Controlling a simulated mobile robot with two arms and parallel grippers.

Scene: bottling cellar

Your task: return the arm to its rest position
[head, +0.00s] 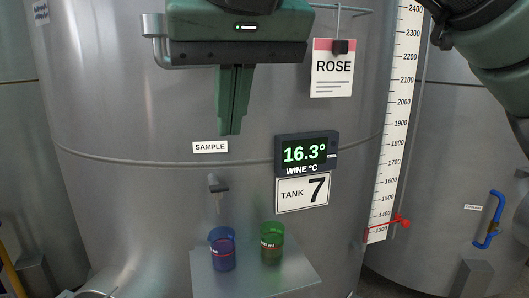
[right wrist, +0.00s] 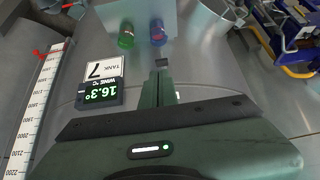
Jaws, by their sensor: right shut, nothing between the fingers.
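My right gripper (head: 230,130) hangs in the upper middle of the head view, in front of the steel tank (head: 110,110). Its green fingers point down, are shut together and hold nothing. In the right wrist view the closed fingers (right wrist: 158,76) point up the picture, towards the sample tap. My dark green right arm comes in at the upper right of the head view. My left gripper is in neither view.
A sample tap (head: 217,186) sticks out below the gripper. Under it, a blue cup (head: 223,250) and a green cup (head: 271,243) stand on a shelf (head: 300,271). The temperature display (head: 306,153), a ROSE card (head: 332,80) and a level scale (head: 396,130) are to the right.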

